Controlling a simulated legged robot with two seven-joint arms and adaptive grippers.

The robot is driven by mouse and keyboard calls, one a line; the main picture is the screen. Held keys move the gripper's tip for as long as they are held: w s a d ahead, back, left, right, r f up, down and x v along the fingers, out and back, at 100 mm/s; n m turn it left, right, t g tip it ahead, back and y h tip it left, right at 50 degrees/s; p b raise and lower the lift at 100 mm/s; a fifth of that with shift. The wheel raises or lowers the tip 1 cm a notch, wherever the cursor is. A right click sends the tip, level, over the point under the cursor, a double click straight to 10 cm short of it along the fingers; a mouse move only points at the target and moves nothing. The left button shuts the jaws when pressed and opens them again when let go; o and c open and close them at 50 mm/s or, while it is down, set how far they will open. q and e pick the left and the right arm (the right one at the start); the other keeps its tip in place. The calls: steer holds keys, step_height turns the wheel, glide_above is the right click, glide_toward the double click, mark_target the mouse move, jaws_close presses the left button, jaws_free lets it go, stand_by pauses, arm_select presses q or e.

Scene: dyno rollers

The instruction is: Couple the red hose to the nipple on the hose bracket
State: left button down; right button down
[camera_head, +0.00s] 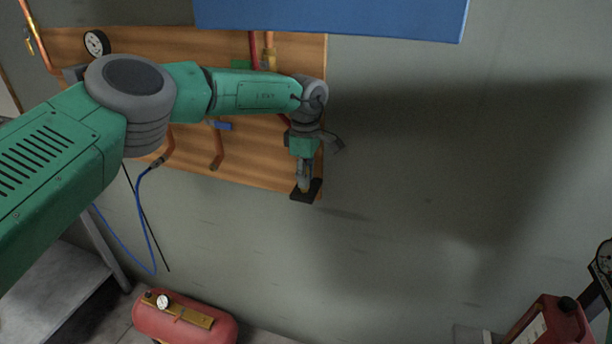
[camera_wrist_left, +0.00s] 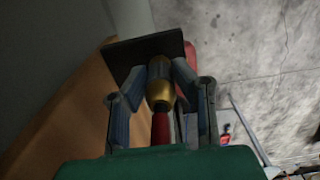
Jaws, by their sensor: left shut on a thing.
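My left gripper (camera_head: 304,178) points down at the lower right corner of the wooden board, right at the black hose bracket (camera_head: 303,194). In the left wrist view, the gripper (camera_wrist_left: 160,72) is shut on the brass coupling (camera_wrist_left: 161,93) of the red hose (camera_wrist_left: 160,128), with one finger on each side. The red hose runs back from the coupling towards the palm. The bracket (camera_wrist_left: 138,54) shows as a dark flat plate just beyond the fingertips. The nipple is hidden, and I cannot tell whether the coupling is seated on it. My right gripper is not in view.
The wooden board (camera_head: 262,160) carries copper pipes and a gauge (camera_head: 97,43). A blue hose (camera_head: 142,225) hangs below it. A blue panel (camera_head: 330,16) juts above. A red tank (camera_head: 222,325) and a red canister (camera_head: 550,325) stand low. The wall to the right is clear.

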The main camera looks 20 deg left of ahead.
arm_select(q)
steer(key=shift+f, duration=0.2)
steer(key=c, duration=1.2)
jaws_free()
